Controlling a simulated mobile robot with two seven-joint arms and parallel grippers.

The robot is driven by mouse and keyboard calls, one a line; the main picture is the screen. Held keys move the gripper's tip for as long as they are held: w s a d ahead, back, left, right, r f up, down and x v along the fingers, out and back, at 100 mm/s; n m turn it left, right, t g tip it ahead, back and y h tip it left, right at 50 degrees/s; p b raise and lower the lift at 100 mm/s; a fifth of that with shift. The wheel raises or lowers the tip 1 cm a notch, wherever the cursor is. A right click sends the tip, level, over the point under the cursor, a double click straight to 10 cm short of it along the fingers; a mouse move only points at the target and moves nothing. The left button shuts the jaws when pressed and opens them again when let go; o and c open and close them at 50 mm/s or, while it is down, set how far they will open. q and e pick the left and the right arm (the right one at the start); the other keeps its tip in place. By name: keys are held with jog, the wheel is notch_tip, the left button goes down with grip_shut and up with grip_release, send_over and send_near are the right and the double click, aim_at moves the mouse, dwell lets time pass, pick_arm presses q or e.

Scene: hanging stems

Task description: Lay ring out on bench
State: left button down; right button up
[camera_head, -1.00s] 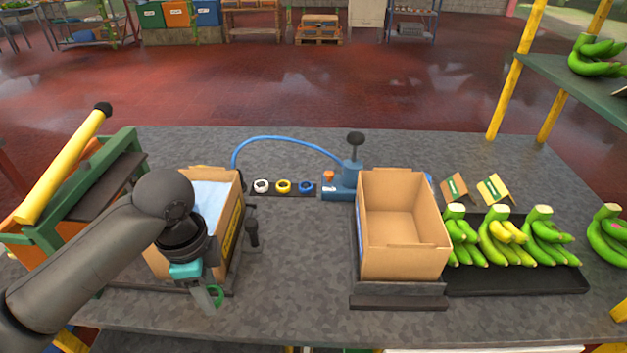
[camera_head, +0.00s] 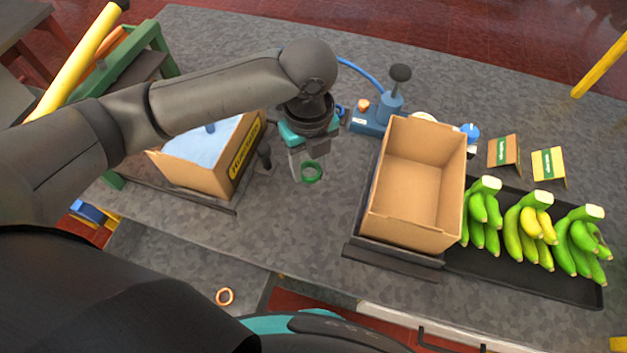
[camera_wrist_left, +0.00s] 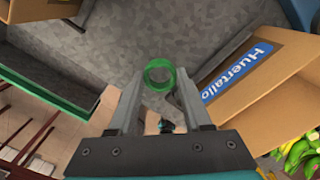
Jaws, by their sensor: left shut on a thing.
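A green ring (camera_head: 312,179) is held at the tips of my left gripper (camera_head: 308,170), above the grey bench (camera_head: 270,230) between the two cardboard boxes. In the left wrist view the green ring (camera_wrist_left: 148,78) sits between the two fingertips of my left gripper (camera_wrist_left: 158,88), with grey surface behind it. The left gripper is shut on it and points down. My right gripper is not in view.
An open box with blue lining (camera_head: 205,180) stands left, an empty box (camera_head: 372,215) right. A blue device (camera_head: 368,121) stands behind. Banana bunches (camera_head: 528,233) lie on a black tray (camera_head: 500,284). An orange ring (camera_head: 218,299) lies near the front. Bare bench lies between the boxes.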

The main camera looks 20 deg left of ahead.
pick_arm(q)
jog(key=b, duration=0.1)
send_over(311, 204)
notch_tip(311, 204, down, 8)
jog(key=shift+f, duration=0.9)
jog(key=shift+f+b, duration=0.5)
jog(key=shift+f, duration=1.05)
jog(key=shift+f, duration=0.15)
jog(key=shift+c, duration=1.7)
grip_release()
notch_tip(311, 204, up, 12)
jog(key=p, duration=0.2)
